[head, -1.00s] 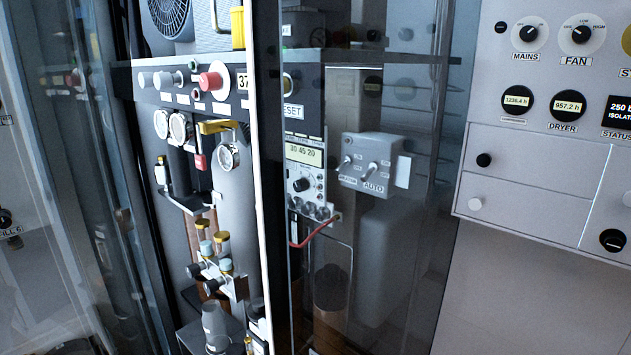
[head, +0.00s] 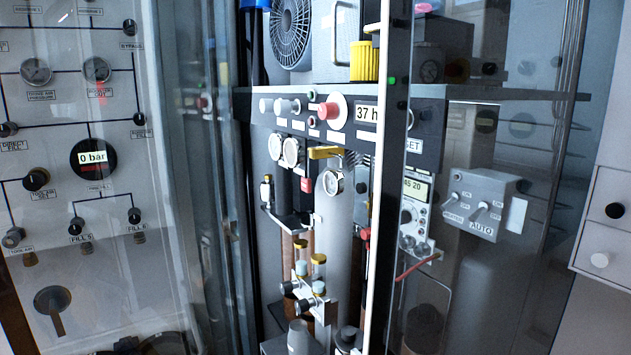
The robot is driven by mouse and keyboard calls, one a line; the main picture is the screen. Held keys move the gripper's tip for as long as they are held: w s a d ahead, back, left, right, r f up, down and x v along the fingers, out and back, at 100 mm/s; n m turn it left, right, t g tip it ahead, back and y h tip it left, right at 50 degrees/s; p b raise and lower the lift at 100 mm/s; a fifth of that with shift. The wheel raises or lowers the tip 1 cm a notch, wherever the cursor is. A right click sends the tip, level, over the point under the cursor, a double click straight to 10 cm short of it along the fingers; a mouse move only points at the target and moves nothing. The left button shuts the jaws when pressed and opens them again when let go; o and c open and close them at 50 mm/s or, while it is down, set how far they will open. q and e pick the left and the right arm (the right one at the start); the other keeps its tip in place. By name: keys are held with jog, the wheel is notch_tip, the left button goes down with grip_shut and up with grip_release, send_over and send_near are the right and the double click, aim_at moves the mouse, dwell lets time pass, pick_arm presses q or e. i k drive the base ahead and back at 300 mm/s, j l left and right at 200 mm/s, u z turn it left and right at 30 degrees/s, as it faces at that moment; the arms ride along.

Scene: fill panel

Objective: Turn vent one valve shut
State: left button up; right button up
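I cannot read a label naming vent one in the head view, so I cannot tell which valve it is. The fill panel (head: 60,150) stands at the left, behind clear panes. It bears several small knobs, two gauges at the top, a black round "0 bar" display (head: 93,158) and a black lever handle (head: 52,300) low down. In the cabinet at the centre, small valves with yellow and pale blue caps (head: 310,272) sit below a gauge (head: 333,181) and a yellow lever (head: 325,152). Neither of my grippers shows.
A white-edged upright (head: 383,220) stands in front of the cabinet. A red knob (head: 328,112) and a yellow cylinder (head: 364,62) are above. A grey switch box (head: 485,205) is behind glass to the right. White drawers (head: 607,220) are at the right edge.

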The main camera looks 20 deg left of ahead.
aim_at(266, 105)
jog(key=k+j+u, duration=0.1)
jog(key=u, duration=0.2)
jog(key=k+j+u, duration=0.15)
jog(key=u, duration=0.15)
jog(key=i+j, duration=0.1)
jog(key=j, duration=0.3)
jog(key=i+j, duration=0.1)
jog(key=j, duration=0.3)
jog(key=i+j, duration=0.15)
jog(key=j, duration=0.25)
jog(key=i+j, duration=0.1)
jog(key=j, duration=0.3)
jog(key=j+z, duration=0.2)
jog(key=z, duration=0.2)
jog(key=j+z, duration=0.2)
jog(key=z, duration=0.2)
jog(key=i, duration=0.05)
